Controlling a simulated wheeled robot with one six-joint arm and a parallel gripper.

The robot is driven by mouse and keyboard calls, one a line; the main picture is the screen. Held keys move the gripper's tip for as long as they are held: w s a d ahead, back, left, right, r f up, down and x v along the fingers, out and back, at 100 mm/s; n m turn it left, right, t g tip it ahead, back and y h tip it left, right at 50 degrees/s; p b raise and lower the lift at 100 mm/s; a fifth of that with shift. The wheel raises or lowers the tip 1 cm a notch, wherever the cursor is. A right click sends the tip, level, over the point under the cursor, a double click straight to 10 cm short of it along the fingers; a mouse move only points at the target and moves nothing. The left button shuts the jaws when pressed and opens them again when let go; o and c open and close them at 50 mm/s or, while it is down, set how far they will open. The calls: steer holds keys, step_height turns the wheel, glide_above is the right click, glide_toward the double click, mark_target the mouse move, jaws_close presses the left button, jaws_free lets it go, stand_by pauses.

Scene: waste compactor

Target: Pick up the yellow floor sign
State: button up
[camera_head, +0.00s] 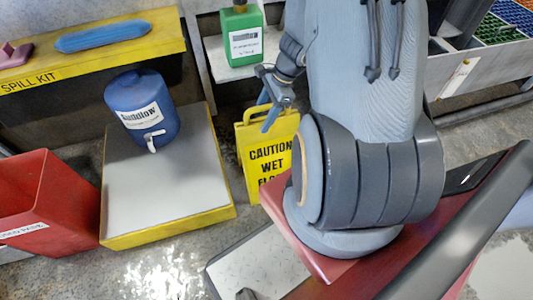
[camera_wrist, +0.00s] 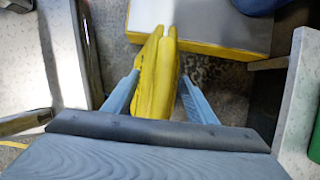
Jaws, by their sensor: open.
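The yellow floor sign (camera_head: 268,155) stands upright on the floor in the head view, with black "CAUTION WET FLOOR" lettering. Its lower right part is hidden behind my arm and my base. In the wrist view the sign (camera_wrist: 156,75) is seen from above as two yellow panels close together. My gripper (camera_head: 268,112) is at the sign's top edge in the head view. In the wrist view my gripper (camera_wrist: 155,85) has one blue-grey finger on each side of the sign, with gaps between fingers and panels. It is open.
A low grey platform with yellow edges (camera_head: 165,185) stands left of the sign and holds a blue jug (camera_head: 142,110). A red bin (camera_head: 45,205) is at far left. A green bottle (camera_head: 242,35) stands on a shelf behind. Wet floor (camera_head: 165,275) lies in front.

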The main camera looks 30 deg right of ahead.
jaws_close()
stand_by(1.4)
